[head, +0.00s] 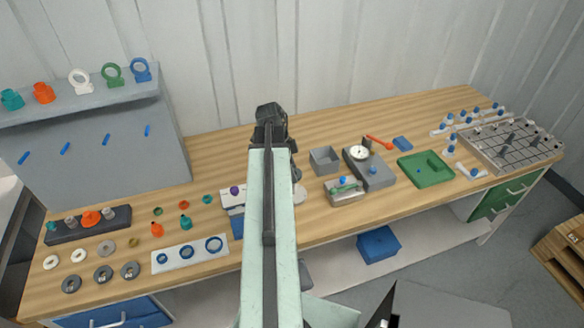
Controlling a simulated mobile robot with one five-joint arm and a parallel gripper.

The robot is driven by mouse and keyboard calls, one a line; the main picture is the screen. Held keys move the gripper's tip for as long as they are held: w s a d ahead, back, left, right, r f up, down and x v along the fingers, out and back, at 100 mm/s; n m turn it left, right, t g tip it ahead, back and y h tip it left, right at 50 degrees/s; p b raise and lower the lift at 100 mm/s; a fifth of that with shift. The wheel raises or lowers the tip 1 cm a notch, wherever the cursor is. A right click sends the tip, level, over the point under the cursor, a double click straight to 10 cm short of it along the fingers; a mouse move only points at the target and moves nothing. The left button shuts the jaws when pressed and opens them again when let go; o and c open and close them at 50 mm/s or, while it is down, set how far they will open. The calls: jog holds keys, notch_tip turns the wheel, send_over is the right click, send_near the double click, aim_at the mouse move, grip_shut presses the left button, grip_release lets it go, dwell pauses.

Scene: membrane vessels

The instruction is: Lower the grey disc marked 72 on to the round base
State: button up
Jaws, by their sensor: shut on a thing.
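My gripper (270,118) is at the far end of my raised arm, over the back middle of the bench. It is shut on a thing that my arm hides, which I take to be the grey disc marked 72. No number 72 can be read. A pale round piece (299,194) shows at the right edge of my arm, partly hidden; I cannot tell whether it is the round base.
A white plate with blue rings (172,262) lies at the front left, with a dark rack (63,232) behind. A grey box (324,160), a gauge block (382,179), a green tray (411,172) and a grid plate (540,148) stand to the right.

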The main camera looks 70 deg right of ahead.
jog(key=shift+f+b, duration=2.3)
jog(key=shift+f, duration=0.35)
jog(key=o, duration=1.4)
jog(key=shift+o, duration=0.2)
jog(key=shift+r, duration=0.2)
jog(key=p+v, duration=0.7)
jog(key=p, duration=0.1)
jog(key=shift+r, duration=0.4)
jog(key=shift+f, duration=0.15)
